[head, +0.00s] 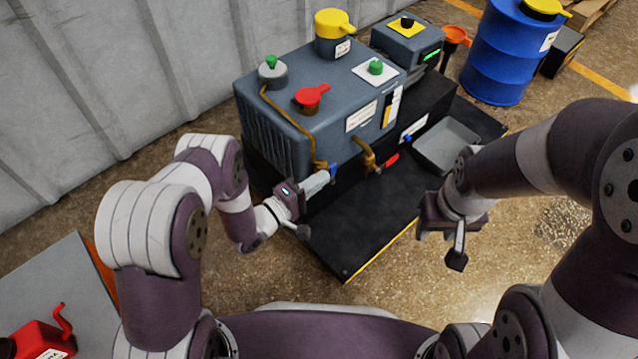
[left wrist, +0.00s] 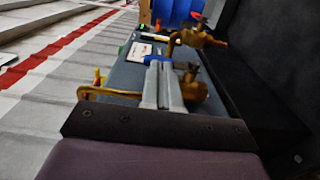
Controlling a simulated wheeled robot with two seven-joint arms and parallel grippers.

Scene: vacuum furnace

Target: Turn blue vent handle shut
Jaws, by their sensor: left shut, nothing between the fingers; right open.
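The blue vent handle (head: 333,171) is on a brass valve (head: 320,165) low on the front of the grey-blue machine. In the left wrist view the blue handle (left wrist: 154,60) shows just beyond my fingertips, partly hidden by them, with its brass valve (left wrist: 193,90) to the right. My left gripper (head: 325,178) is shut and empty, its tips close beside the handle; I cannot tell whether they touch. The closed fingers also show in the left wrist view (left wrist: 163,85).
A second brass valve (head: 366,157) with a red handle (head: 391,161) sits to the right of the blue one. A grey tray (head: 447,146) lies on the black platform (head: 350,225). A blue drum (head: 497,55) stands behind at right. The platform front is clear.

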